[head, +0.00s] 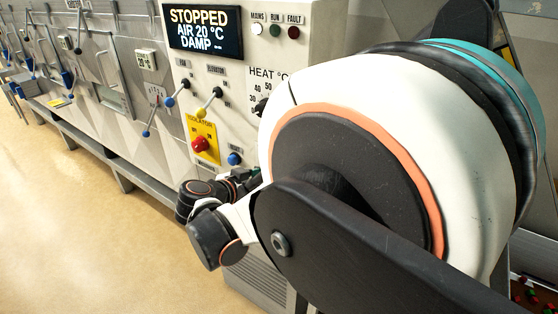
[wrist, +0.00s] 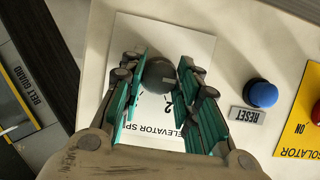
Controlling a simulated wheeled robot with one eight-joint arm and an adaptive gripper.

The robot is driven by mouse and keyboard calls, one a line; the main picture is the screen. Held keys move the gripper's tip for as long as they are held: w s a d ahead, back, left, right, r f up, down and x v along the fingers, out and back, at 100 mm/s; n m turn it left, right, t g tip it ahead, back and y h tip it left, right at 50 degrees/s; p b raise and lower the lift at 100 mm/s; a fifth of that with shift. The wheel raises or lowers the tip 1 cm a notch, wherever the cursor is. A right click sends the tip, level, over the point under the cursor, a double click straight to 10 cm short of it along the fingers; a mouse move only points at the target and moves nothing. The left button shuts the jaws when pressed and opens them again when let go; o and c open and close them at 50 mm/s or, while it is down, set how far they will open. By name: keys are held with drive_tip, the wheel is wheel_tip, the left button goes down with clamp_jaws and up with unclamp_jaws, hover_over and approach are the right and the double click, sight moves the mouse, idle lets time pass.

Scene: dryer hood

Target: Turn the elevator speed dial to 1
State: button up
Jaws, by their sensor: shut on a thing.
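The elevator speed dial (wrist: 158,77) is a round black knob on a white plate (wrist: 197,46) in the wrist view. The plate's lettering appears upside down, and a "2" shows below and right of the knob; the rest of the scale is hidden by my fingers. My gripper (wrist: 161,65) has its teal-padded fingers on both sides of the knob and is shut on it. A faint pale mark shows on the knob, but I cannot read its setting. In the head view my arm hides the dial.
A blue reset button (wrist: 263,94) and a yellow isolator plate (wrist: 306,115) with a red knob lie right of the dial in the wrist view. In the head view the control panel's display (head: 204,29) reads STOPPED, with fan and elevator levers below.

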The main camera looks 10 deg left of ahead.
idle(0.5)
drive_tip(key=o, duration=1)
drive_tip(key=shift+o, duration=0.2)
drive_tip(key=v, duration=1.2)
drive_tip(key=shift+a, duration=0.15)
